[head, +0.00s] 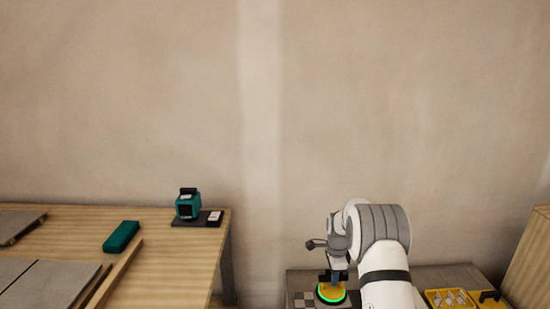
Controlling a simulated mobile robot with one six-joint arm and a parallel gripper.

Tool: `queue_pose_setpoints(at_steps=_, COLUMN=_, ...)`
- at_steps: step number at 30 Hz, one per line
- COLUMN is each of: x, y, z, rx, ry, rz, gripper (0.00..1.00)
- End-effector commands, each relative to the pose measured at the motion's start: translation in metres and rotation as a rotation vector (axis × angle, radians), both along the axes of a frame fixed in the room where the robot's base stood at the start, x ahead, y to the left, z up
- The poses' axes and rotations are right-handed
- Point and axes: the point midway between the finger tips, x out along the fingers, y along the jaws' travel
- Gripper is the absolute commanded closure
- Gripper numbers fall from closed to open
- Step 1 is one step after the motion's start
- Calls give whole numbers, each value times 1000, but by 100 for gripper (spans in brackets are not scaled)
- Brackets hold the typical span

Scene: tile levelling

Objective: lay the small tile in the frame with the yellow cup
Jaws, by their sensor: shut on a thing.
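My gripper (337,277) points down over the low grey bench at the lower right. It is shut on the yellow cup (325,287), a round yellow piece with a glowing green ring at its base. The cup is low over the bench; I cannot tell whether it touches anything below. The wooden frame (117,269) shows only partly at the lower left, on the wooden table, with large grey tiles (48,284) beside its rail. I cannot make out the small tile for certain.
The wooden table (180,260) also bears a teal block (121,237) and a teal device (188,205) on a dark plate. The grey bench (430,276) holds a checkered patch (303,299) and yellow bins (449,299) with small pale pieces. A gap separates table and bench.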

Motion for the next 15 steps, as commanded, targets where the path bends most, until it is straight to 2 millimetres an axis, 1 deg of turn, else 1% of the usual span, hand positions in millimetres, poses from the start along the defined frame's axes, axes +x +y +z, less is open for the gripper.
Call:
queue_pose_setpoints(at_steps=1, x=-2, y=-6, z=2, rx=0, ry=-2, rz=-2, gripper=100)
queue_pose_setpoints(at_steps=15, x=-28, y=-55, z=1, rx=0, ry=0, rz=-3, gripper=100)
